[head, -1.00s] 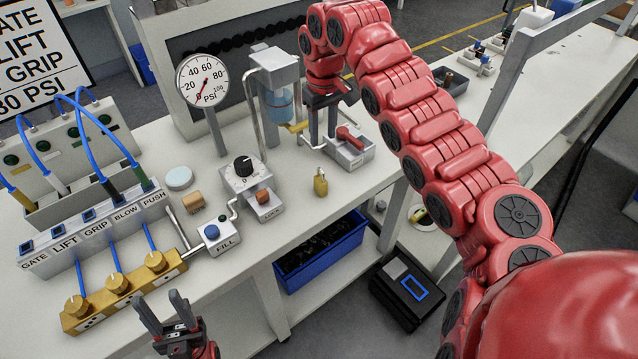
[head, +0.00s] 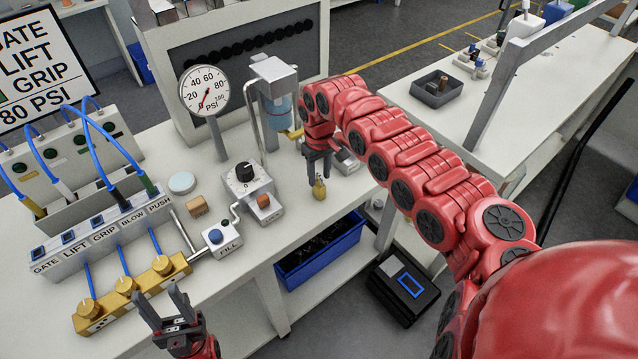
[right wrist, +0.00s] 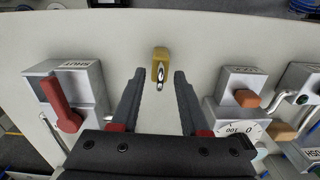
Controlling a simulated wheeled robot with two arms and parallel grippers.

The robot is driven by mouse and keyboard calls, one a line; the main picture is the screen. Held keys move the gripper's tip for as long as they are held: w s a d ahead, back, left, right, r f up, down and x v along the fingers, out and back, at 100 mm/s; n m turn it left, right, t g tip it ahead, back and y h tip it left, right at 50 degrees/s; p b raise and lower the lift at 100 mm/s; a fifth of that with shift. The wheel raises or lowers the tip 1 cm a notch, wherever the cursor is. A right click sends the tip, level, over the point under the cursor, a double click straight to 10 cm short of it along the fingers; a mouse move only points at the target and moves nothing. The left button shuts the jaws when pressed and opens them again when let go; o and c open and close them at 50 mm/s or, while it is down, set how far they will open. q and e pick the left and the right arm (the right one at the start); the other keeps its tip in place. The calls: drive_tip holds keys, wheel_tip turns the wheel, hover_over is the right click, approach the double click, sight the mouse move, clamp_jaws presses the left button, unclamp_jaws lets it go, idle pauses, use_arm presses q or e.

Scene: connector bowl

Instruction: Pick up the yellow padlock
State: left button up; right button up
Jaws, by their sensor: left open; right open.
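My left gripper (head: 170,306) is open and empty at the lower left, in front of the bench's brass manifold.
The box with the red lever (right wrist: 68,105) stands left of my right fingers in the wrist view. The box with the orange button (head: 264,206) and the FILL box (head: 222,241) stand to the padlock's left in the head view. A blue bin (head: 320,252) sits below the bench edge.

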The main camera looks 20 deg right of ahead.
drive_tip(key=shift+f, duration=0.25)
clamp_jaws()
idle(1.2)
